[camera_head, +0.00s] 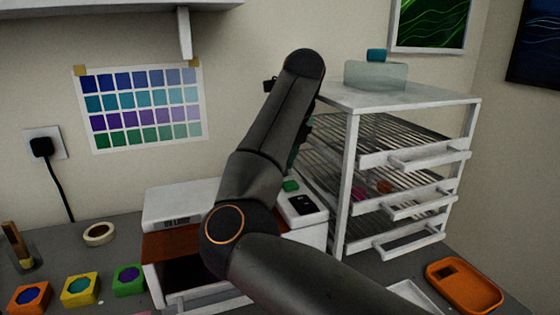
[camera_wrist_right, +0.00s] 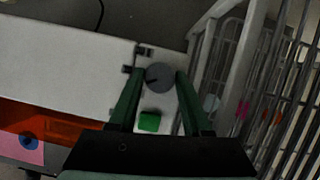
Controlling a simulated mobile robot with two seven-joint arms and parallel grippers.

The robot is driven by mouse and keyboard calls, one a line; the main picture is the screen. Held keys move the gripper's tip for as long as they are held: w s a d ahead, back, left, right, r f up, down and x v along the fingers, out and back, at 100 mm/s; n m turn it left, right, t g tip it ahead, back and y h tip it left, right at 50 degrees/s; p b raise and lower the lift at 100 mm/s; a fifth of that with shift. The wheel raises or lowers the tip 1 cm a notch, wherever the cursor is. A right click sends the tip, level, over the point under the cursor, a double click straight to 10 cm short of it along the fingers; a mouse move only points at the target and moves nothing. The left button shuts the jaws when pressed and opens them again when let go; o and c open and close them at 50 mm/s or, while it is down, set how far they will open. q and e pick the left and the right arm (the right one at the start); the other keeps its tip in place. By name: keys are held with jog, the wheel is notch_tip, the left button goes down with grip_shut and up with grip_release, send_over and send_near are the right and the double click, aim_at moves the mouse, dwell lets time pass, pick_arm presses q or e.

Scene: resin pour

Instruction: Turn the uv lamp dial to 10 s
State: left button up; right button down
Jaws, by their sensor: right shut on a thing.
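The white UV lamp (camera_head: 180,206) stands on the bench in the head view, partly behind my right arm. Its top fills the left of the right wrist view (camera_wrist_right: 60,65). The round grey dial (camera_wrist_right: 160,77) has a dark pointer line toward the lower left in that view. Small dark marks lie beside it, too small to read. My right gripper (camera_wrist_right: 160,84) is shut on the dial, with a green finger on each side. A green button (camera_wrist_right: 149,121) lies near the dial; it also shows in the head view (camera_head: 290,186). My left gripper is out of view.
A white rack (camera_head: 352,185) with wire shelves stands close to the lamp's right. A glass container with a blue lid (camera_head: 376,74) is on top. An orange tray (camera_head: 464,286) lies at right. Several coloured moulds (camera_head: 80,290) and a tape roll (camera_head: 99,234) are at left.

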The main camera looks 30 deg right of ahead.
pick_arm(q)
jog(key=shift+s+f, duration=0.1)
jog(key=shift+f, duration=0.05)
pick_arm(e)
jog(key=shift+c, duration=1.8)
grip_release()
